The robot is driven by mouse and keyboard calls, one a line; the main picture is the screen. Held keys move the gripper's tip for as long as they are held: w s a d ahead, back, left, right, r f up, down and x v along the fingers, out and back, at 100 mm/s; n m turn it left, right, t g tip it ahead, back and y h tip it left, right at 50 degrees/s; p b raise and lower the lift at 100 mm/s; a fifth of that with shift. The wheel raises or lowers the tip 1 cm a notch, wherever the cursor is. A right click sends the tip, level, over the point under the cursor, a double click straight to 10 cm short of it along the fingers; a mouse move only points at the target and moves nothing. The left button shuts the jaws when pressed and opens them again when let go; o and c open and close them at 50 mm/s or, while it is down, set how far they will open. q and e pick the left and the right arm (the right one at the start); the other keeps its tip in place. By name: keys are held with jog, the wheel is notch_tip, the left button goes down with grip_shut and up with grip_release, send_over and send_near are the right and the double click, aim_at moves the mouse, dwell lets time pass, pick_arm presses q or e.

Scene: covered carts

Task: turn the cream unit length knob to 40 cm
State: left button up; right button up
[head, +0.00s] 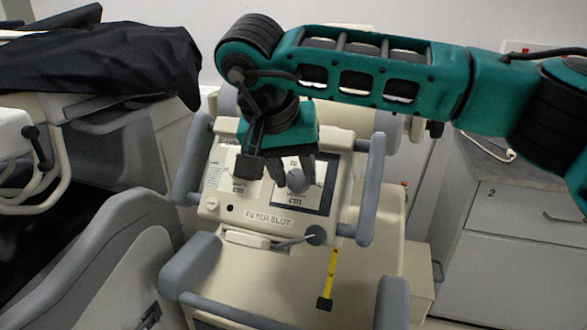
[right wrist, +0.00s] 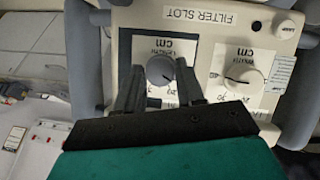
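The cream unit (head: 262,219) has a sloped panel marked FILTER SLOT. Its grey length knob (head: 292,182) sits on a dark-bordered dial at the panel's right in the head view. The right wrist view shows the knob (right wrist: 160,70) with its LENGTH cm label (right wrist: 152,45). My right gripper (head: 293,175) is over this dial. In the right wrist view its two dark fingers (right wrist: 159,82) are apart, one on each side of the knob, with gaps visible. The fingers cover part of the scale, and I cannot read the knob's setting. My left gripper is not in view.
A second, WIDTH knob (right wrist: 243,72) is beside the length dial. Grey handles (head: 369,190) flank the panel. A yellow tape (head: 331,275) hangs below it. A dark-draped cart (head: 110,50) stands left, and white drawers (head: 520,235) stand right.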

jog(key=c, duration=0.6)
